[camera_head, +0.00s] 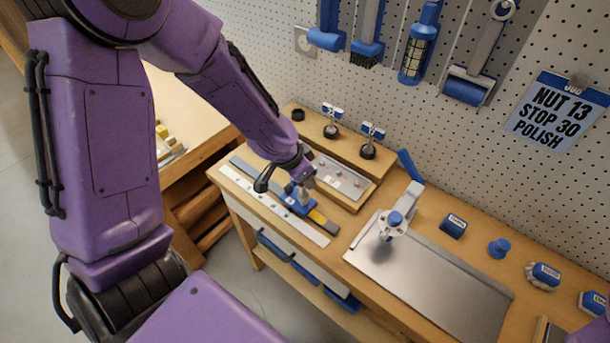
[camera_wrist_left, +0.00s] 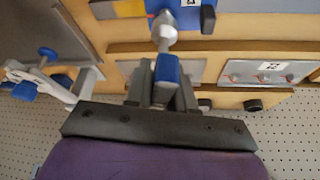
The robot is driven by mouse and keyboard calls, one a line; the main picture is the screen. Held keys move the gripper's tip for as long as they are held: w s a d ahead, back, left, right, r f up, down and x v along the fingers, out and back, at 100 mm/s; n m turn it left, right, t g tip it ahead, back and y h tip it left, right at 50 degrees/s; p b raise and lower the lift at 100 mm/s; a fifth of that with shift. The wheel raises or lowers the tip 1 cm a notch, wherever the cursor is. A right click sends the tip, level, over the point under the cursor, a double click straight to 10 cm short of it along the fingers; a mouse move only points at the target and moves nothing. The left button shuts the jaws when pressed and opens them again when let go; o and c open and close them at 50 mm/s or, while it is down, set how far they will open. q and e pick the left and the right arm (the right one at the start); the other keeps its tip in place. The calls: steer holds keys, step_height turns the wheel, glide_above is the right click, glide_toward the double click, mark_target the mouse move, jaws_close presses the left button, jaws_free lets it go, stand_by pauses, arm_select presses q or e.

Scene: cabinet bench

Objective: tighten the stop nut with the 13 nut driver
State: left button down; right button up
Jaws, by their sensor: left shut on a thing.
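My left gripper (camera_head: 304,178) is over the bench, shut on the blue handle of a nut driver (camera_wrist_left: 167,69). The driver's silver shaft (camera_wrist_left: 163,38) points at the blue stop block (camera_head: 298,205). In the wrist view its socket end meets or nearly meets the stop block (camera_wrist_left: 186,17); the nut is hidden, so I cannot tell whether it is seated. The stop block sits on a grey rail with a yellow part (camera_head: 318,217). Two other blue-and-white-handled tools (camera_head: 332,112) (camera_head: 373,131) stand upright in the back holder. My right gripper is out of view.
A white strip (camera_head: 307,231) lies along the bench front. A metal plate (camera_head: 440,284) with a white-and-blue clamp (camera_head: 395,222) is to the right. Blue labelled items stand at right. A sign (camera_head: 558,113) reads "NUT 13 STOP 30 POLISH". Tools hang on the pegboard.

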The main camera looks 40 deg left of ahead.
arm_select(q)
steer(key=shift+f+b, duration=0.8)
steer(key=shift+f, duration=0.3)
stand_by(0.4)
steer(key=m+h, duration=0.1)
steer(key=m, duration=0.1)
steer(key=shift+d+r+m, duration=0.1)
steer(key=shift+m, duration=0.2)
steer(key=shift+m+g+h+p, duration=0.3)
steer(key=shift+m+g+p, duration=0.1)
steer(key=shift+m, duration=1.1)
